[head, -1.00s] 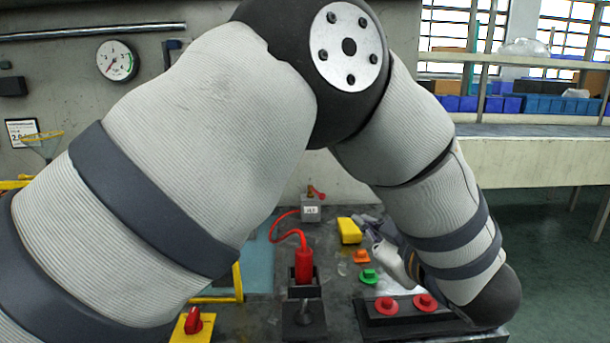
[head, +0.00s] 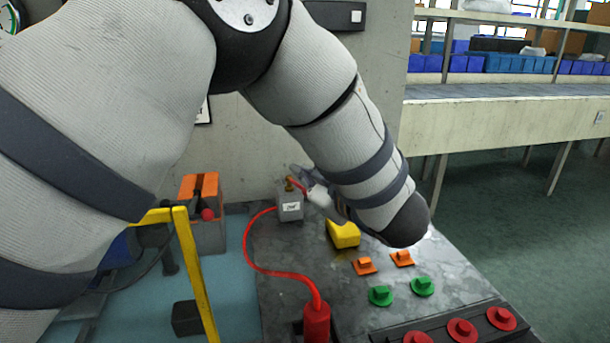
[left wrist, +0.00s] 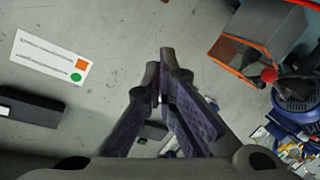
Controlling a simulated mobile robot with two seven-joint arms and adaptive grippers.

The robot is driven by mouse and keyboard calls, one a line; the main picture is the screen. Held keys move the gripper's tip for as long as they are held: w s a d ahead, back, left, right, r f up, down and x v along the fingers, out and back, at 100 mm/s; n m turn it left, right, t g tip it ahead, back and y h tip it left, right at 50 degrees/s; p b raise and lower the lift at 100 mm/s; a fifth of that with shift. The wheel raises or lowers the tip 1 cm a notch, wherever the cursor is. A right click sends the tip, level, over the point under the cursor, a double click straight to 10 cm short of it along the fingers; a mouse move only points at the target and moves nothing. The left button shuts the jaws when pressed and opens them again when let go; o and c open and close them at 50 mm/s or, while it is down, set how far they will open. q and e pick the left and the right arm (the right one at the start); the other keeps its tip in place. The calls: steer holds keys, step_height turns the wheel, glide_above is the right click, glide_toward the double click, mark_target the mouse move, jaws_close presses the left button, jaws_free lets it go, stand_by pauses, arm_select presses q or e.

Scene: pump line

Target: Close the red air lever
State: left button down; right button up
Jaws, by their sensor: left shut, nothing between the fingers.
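The red air lever (head: 300,188) shows as a small red piece on a brass fitting, on top of a grey box (head: 290,208) at the back of the metal bench. A red hose runs from this box. My left gripper (head: 297,173) is right at the lever, its fingers just above and beside it; I cannot tell whether they touch. It is shut and empty, and partly hides the lever. In the left wrist view the closed dark fingers (left wrist: 164,62) show, but I cannot make out the lever there. My right gripper is not in view.
A yellow block (head: 343,233) stands just right of the box. Orange, green and red knobs (head: 462,329) sit toward the front right. The red hose (head: 248,250) curves to a red cylinder (head: 316,322). A yellow frame (head: 190,260) and an orange-and-grey unit (head: 203,215) stand at left.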

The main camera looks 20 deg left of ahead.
mark_target(298, 185)
arm_select(q)
steer(key=w+a+f+b, duration=0.1)
steer(key=w+a+f, duration=0.3)
steer(key=w+f, duration=0.1)
steer(key=shift+w+a, duration=0.25)
steer(key=shift+w, duration=0.4)
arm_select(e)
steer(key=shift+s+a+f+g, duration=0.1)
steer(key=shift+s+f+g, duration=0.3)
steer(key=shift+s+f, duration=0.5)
